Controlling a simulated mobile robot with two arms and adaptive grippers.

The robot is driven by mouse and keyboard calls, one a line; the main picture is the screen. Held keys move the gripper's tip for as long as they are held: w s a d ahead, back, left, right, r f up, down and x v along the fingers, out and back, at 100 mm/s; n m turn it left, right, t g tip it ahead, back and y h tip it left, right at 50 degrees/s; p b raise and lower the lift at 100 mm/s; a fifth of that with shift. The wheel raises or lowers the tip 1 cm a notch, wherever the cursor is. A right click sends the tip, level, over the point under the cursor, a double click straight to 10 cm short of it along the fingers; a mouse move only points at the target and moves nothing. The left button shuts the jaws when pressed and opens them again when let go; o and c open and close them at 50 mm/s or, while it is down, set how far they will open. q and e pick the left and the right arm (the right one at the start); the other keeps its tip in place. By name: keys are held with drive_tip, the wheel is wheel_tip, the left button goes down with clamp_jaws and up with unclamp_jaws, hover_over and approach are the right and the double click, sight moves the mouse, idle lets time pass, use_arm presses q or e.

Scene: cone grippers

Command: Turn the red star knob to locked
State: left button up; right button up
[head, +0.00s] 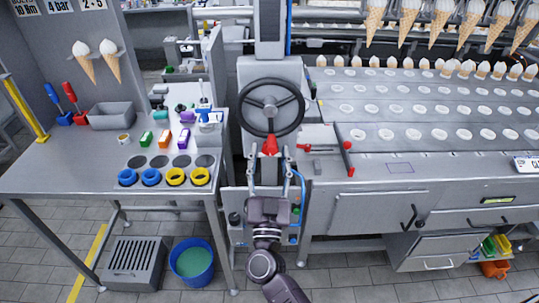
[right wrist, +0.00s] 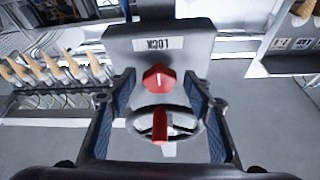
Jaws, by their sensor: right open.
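The red star knob (head: 269,146) sits on the grey machine column just below a black handwheel (head: 271,107). In the right wrist view the knob (right wrist: 158,78) has a white mark and sits near a label plate (right wrist: 158,44) whose letters appear upside down, seemingly LOCK. My right gripper (head: 269,158) reaches up from below. Its fingers, also in the right wrist view (right wrist: 160,80), are spread apart with the knob between their tips and visible gaps on both sides. A second red part (right wrist: 161,126) shows over a dark ring there. My left gripper is not in view.
A red-handled lever (head: 348,158) sticks out right of the knob. The workbench (head: 80,178) on the left holds coloured rings, small blocks and a grey bin. A conveyor (head: 430,112) with ice cream cones is at the right. A blue bucket (head: 192,262) stands on the floor.

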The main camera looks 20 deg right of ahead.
drive_tip(key=v, duration=1.2)
drive_tip(key=shift+w, duration=0.1)
drive_tip(key=s+a+f+n+g+y, duration=0.2)
drive_tip(key=f+n+g+y, duration=0.1)
drive_tip(key=f, duration=0.9)
drive_tip(key=s+a+f+n+g+y, duration=0.2)
drive_tip(key=f+n+y, duration=0.15)
drive_tip(key=f, duration=0.85)
drive_tip(key=s+a+f+n+g+y, duration=0.2)
drive_tip(key=f+g+y, duration=0.15)
drive_tip(key=f, duration=0.85)
drive_tip(key=s+d+f+g, duration=0.3)
drive_tip(key=s+d+f, duration=0.1)
drive_tip(key=s+f, duration=0.45)
drive_tip(key=s+d+f+g, duration=0.3)
drive_tip(key=s+f, duration=0.5)
drive_tip(key=f, duration=0.2)
drive_tip(key=s+d+f+g+h, duration=0.1)
drive_tip(key=s+d+f+g, duration=0.1)
drive_tip(key=s, duration=0.7)
drive_tip(key=s+d+f+g+h, duration=0.1)
drive_tip(key=s+d+f+g, duration=0.2)
drive_tip(key=s+d, duration=0.4)
drive_tip(key=shift+s+f+m+g+h, duration=0.4)
drive_tip(key=shift+s+f, duration=0.25)
drive_tip(key=shift+s, duration=0.25)
